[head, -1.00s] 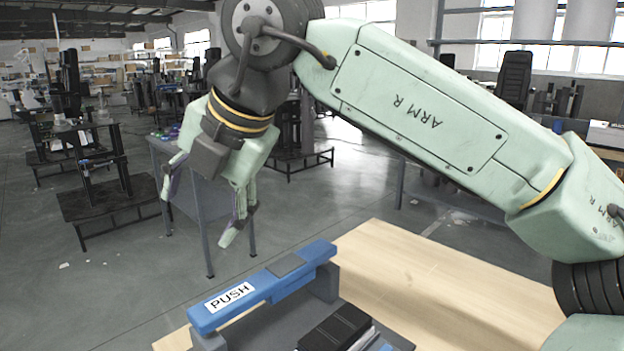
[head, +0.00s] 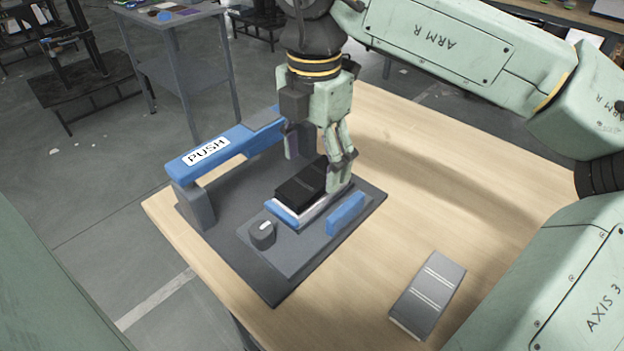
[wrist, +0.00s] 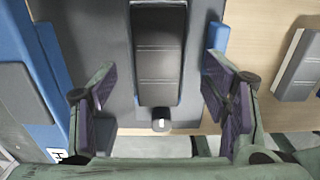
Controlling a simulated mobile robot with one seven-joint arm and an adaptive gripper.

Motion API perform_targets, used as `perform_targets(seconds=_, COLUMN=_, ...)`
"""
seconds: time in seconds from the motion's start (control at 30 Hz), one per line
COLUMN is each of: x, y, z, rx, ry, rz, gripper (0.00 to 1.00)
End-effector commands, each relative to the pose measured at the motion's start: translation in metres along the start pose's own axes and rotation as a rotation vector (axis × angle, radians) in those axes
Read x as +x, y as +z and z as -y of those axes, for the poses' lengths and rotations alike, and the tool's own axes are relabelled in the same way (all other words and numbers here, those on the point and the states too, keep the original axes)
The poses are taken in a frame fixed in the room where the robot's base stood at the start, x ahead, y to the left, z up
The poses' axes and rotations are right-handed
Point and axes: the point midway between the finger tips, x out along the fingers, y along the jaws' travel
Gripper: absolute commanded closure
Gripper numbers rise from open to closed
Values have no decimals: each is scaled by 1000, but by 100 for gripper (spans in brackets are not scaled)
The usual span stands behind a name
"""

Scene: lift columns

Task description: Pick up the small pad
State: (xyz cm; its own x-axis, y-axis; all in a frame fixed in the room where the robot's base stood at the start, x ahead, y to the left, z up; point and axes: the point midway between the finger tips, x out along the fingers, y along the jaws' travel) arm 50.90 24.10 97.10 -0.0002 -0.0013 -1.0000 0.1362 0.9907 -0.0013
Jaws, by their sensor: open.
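A black pad (head: 301,184) with thin light lines lies in a holder on the dark grey fixture (head: 229,229). In the wrist view the black pad (wrist: 158,55) lies between my two fingers, with a gap on both sides. A grey pad (head: 429,294) with white lines lies flat on the table to the right; it also shows at the right edge of the wrist view (wrist: 300,68). The frames do not settle which is the small pad. My gripper (head: 327,172) is open and empty, low over the black pad, pointing down. Its far finger is partly hidden.
A blue bar marked PUSH (head: 207,152) spans the fixture's far left side on grey posts. A dark knob (head: 262,234) and a blue block (head: 346,214) stand close to the black pad. The wooden table (head: 455,205) is clear around the grey pad.

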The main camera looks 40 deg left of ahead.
Motion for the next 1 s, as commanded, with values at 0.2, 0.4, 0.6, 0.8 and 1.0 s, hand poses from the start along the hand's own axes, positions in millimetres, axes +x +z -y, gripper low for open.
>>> perform_targets(seconds=0.2, x=26, y=-2, z=-2, rx=-1, ry=1, rz=-2, gripper=32)
perform_targets(seconds=0.4, x=29, y=-2, z=-2, rx=0, ry=1, rz=1, gripper=32)
perform_targets(seconds=0.6, x=29, y=-2, z=-2, rx=0, ry=1, rz=0, gripper=40)
perform_targets(seconds=0.8, x=29, y=-2, z=-2, rx=0, ry=1, rz=0, gripper=54)
perform_targets(seconds=1.0, x=29, y=-2, z=-2, rx=0, ry=1, rz=0, gripper=67)
